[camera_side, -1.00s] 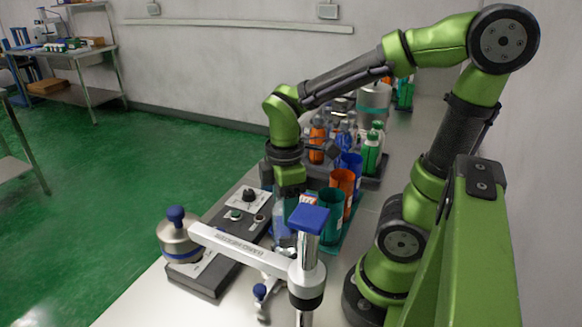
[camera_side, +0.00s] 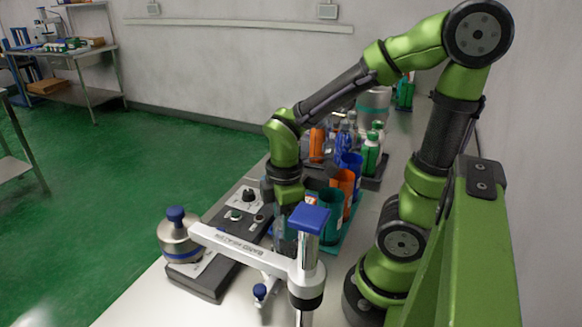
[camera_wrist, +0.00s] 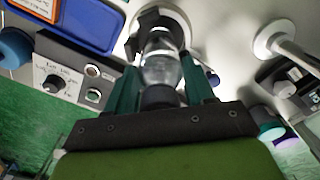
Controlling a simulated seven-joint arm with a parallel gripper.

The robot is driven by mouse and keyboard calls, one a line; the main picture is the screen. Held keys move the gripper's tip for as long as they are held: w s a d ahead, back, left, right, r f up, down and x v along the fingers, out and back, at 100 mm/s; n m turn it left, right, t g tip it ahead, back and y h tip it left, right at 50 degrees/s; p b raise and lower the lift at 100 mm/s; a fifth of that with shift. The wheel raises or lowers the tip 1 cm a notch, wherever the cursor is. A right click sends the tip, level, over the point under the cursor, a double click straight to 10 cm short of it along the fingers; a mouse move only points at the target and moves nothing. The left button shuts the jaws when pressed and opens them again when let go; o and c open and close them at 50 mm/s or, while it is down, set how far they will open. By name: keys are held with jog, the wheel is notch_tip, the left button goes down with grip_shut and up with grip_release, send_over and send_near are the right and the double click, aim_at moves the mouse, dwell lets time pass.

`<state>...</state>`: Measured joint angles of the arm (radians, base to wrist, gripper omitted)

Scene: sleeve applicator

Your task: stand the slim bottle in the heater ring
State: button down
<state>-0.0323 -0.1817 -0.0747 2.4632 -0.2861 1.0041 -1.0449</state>
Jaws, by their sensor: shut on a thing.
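The slim bottle is clear with a dark cap; it shows in the wrist view (camera_wrist: 161,66) and partly, behind a blue-topped post, in the side view (camera_side: 284,243). My gripper (camera_side: 288,212) is shut on it near the cap, with a teal finger on each side in the wrist view (camera_wrist: 160,78). The bottle's far end overlaps a pale round opening with a dark bracket, which looks like the heater ring (camera_wrist: 148,19). I cannot tell whether the bottle is inside the ring or above it. In the side view the ring is hidden.
A black control box (camera_side: 210,280) with knobs lies left of the bottle. A white bar (camera_side: 240,248) runs to the blue-topped post (camera_side: 309,240) in front. A steel pot (camera_side: 178,240) stands at the left edge. Teal (camera_side: 331,210) and orange (camera_side: 346,183) cups stand close at right.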

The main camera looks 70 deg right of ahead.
jog(key=shift+f, duration=0.4)
grip_release()
dwell(0.4)
dwell(0.4)
jog(key=shift+r, duration=4.5)
